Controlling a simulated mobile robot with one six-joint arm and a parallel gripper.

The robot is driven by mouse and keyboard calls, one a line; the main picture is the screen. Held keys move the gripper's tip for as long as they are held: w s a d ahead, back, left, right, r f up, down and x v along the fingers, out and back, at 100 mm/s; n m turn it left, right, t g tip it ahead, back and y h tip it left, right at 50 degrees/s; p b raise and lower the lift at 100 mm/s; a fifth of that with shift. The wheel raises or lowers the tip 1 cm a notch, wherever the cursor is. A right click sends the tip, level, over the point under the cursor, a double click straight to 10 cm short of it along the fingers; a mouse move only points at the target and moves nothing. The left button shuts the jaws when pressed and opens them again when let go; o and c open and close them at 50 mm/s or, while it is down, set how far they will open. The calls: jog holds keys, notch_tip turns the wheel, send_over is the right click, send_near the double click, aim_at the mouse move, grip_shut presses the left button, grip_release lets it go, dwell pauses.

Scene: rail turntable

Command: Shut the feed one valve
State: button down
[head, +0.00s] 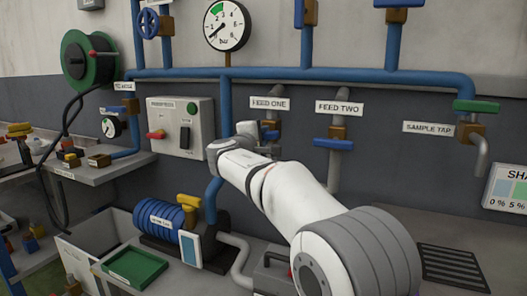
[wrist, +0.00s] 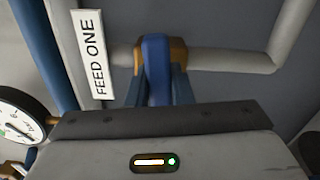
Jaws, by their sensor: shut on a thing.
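The feed one label (head: 270,104) hangs on the pipework, and it shows sideways in the wrist view (wrist: 93,55). Beside it in the wrist view is the feed one valve, with a brass body (wrist: 178,52) on a grey pipe and a blue lever handle (wrist: 156,72). The handle looks to lie across the pipe there. My gripper (wrist: 160,90) is shut on the handle, one finger on each side. In the head view the brass body (head: 270,131) shows above my arm, which hides most of the handle and my fingertips.
The feed two valve (head: 334,143) is close by on the right, its blue handle across its pipe. A control box (head: 181,126) stands left. A pressure gauge (head: 227,25) is above. A blue motor (head: 168,222) and green tray (head: 135,266) lie below.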

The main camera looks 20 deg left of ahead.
jog(key=shift+f+m+b, duration=0.25)
jog(key=shift+m+b, duration=0.35)
jog(key=shift+b, duration=0.1)
jog(key=c, duration=1.3)
grip_release()
jog(key=shift+r, duration=0.15)
jog(key=s, duration=0.7)
jog(key=shift+s+a+b, duration=0.25)
jog(key=shift+s+b, duration=0.1)
